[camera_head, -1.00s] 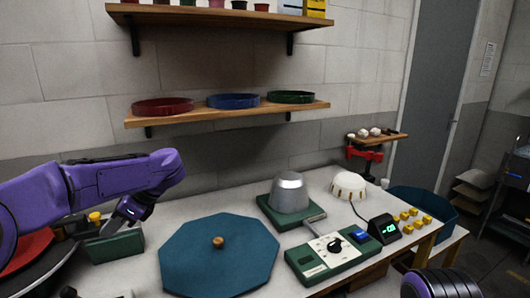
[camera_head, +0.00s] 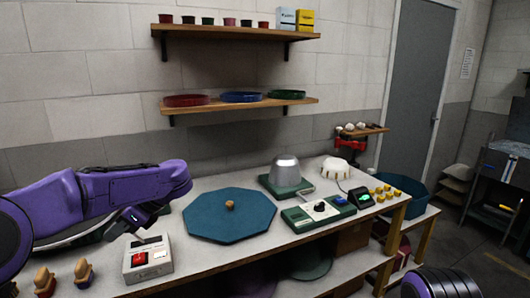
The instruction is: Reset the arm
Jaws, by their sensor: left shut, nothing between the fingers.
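My purple left arm (camera_head: 90,200) comes in from the left over the worktable (camera_head: 210,270). Its dark left gripper (camera_head: 116,234) points down and to the left, shut and empty, behind a pale box with a red switch (camera_head: 147,259). The gripper's tips are small and dark, and I cannot tell how high above the table they are. My right gripper is out of view; only a dark, purple-striped part of my own body (camera_head: 437,284) shows at the bottom right.
A blue octagonal board (camera_head: 215,222) with a wooden knob lies mid-table. Beyond it stand a metal hat form on a green base (camera_head: 285,172) and a green control panel (camera_head: 318,213). Several wooden-handled stamps (camera_head: 83,272) stand at the front left. Wall shelves hang above.

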